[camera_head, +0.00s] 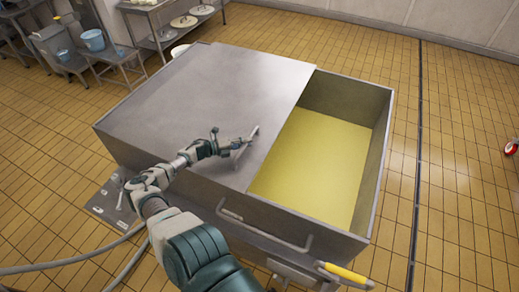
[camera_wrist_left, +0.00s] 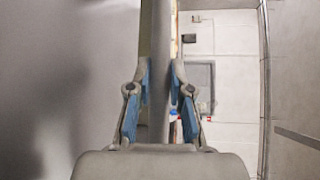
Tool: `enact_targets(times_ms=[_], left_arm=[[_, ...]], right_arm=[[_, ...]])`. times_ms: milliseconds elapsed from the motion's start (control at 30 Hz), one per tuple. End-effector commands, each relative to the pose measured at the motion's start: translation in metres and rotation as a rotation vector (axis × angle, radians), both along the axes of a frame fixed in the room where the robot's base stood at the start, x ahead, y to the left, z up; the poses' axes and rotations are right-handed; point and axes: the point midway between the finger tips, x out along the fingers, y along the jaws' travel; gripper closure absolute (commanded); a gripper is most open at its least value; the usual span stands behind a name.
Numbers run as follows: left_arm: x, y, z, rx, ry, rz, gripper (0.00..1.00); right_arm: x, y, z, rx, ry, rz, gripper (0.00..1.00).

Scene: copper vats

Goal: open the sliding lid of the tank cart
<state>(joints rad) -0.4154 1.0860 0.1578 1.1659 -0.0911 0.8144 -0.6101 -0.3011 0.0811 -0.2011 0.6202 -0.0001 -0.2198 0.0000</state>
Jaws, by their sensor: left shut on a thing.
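The tank cart (camera_head: 375,190) is a grey metal box in the middle of the head view. Its flat sliding lid (camera_head: 215,85) covers the left and middle part. The right part is uncovered and shows a yellow surface inside (camera_head: 315,165). A slanted handle (camera_head: 252,136) stands up on the lid near its right edge. My left gripper (camera_head: 238,146) is at this handle. In the left wrist view my two blue-padded fingers (camera_wrist_left: 156,95) are closed on an upright grey bar. My right gripper is not in view.
A push bar (camera_head: 265,232) runs along the cart's near side, with a yellow-handled lever (camera_head: 345,273) at its lower right. A bench with a blue bucket (camera_head: 93,40) and a metal shelf (camera_head: 165,25) stand at the back left. The tiled floor to the right is mostly clear.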

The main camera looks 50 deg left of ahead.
Motion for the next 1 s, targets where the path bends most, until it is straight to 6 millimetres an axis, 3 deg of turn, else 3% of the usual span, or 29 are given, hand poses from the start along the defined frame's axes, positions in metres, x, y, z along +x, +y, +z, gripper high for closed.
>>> enact_targets(times_ms=[33, 300, 667, 700, 800, 1000], left_arm=[[-0.007, 0.008, -0.01, 0.0, 0.014, 0.0, 1.0], [-0.017, 0.031, -0.008, -0.006, 0.01, -0.004, 1.0], [-0.018, 0.03, -0.009, -0.003, 0.013, -0.002, 1.0], [-0.018, 0.03, -0.009, -0.003, 0.013, -0.002, 0.75], [-0.017, 0.03, -0.008, -0.003, 0.011, -0.003, 0.55], [-0.016, 0.031, -0.004, -0.003, 0.005, -0.003, 0.55]], right_arm=[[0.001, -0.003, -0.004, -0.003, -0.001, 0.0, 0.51], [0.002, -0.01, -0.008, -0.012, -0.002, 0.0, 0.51], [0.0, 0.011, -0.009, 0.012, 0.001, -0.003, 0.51], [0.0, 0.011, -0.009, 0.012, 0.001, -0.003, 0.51], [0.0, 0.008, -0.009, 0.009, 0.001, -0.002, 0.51], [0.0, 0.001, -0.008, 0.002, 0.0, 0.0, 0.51]])
